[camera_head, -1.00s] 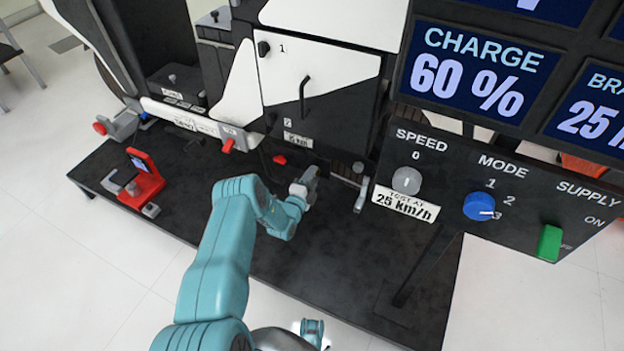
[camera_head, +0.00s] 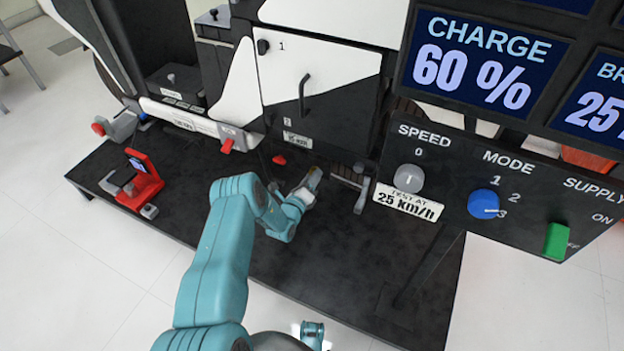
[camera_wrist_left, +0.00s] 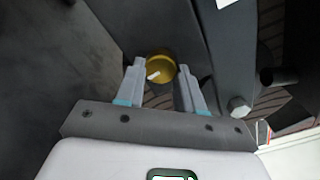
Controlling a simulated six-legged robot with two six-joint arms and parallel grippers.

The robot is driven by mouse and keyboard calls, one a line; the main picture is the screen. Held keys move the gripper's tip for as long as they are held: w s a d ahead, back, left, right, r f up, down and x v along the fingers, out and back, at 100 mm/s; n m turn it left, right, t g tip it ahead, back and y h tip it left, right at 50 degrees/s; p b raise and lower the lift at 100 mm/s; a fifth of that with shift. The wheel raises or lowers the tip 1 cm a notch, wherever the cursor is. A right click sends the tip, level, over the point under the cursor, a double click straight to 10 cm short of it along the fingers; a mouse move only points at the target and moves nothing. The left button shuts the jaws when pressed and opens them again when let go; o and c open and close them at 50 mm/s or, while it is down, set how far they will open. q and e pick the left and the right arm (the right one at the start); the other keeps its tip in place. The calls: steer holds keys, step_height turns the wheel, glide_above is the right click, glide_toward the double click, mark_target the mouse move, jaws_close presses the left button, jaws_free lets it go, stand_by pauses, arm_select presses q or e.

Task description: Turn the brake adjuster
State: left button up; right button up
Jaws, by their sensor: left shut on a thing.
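The brake adjuster shows in the left wrist view as a round brass-coloured knob (camera_wrist_left: 160,68) with a white pointer mark. The mark slants in the picture. My left gripper (camera_wrist_left: 161,72) has a finger on each side of the knob and is shut on it. In the head view my left gripper (camera_head: 312,181) reaches low against the front of the rig, left of the speed panel. The knob is mostly hidden there by the gripper.
A control panel with a grey speed knob (camera_head: 409,178), a blue mode knob (camera_head: 483,204) and a green supply switch (camera_head: 557,241) stands to the right. A red fixture (camera_head: 143,184) stands on the black platform (camera_head: 330,270) at left. A metal lever (camera_head: 362,195) is close right of the gripper.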

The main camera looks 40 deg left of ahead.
arm_select(q)
steer(key=shift+a+m, duration=0.1)
steer(key=shift+m, duration=0.6)
steer(key=o, duration=1)
steer(key=shift+o, duration=0.2)
steer(key=p+v, duration=0.5)
steer(key=v, duration=1.1)
steer(key=shift+s+p, duration=0.25)
steer(key=shift+p, duration=0.05)
steer(key=shift+r, duration=0.1)
